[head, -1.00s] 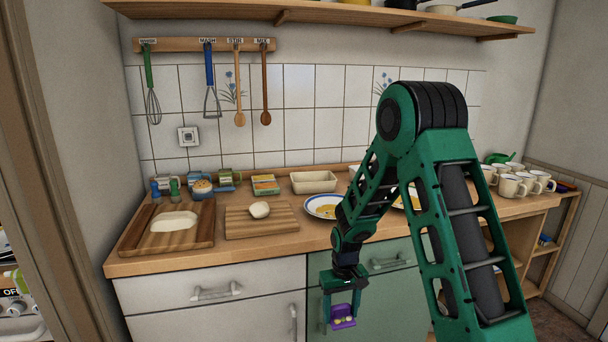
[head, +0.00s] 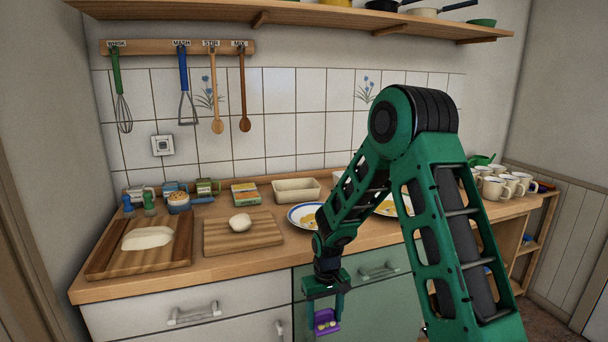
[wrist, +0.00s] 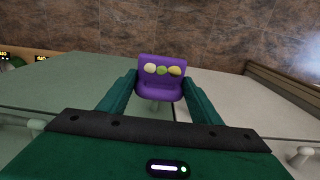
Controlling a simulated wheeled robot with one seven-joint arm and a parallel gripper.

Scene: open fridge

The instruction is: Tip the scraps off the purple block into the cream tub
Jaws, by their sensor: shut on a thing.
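My gripper (head: 323,309) is shut on the purple block (head: 327,325) and holds it in front of the green cabinet door, below the counter top. In the wrist view the purple block (wrist: 160,92) sits between both fingers. Three small scraps (wrist: 162,70), pale yellow and green, lie on it near its far edge. A cream tub (head: 296,190) stands at the back of the counter, near the tiled wall, behind and above my gripper in the head view. Its inside is only partly visible.
The wooden counter (head: 270,263) carries a board with white dough (head: 240,222), another board (head: 112,263), and a blue-rimmed plate with yellow food (head: 303,216) in front of the tub. Mugs (head: 494,187) stand at right. My arm hides part of the counter.

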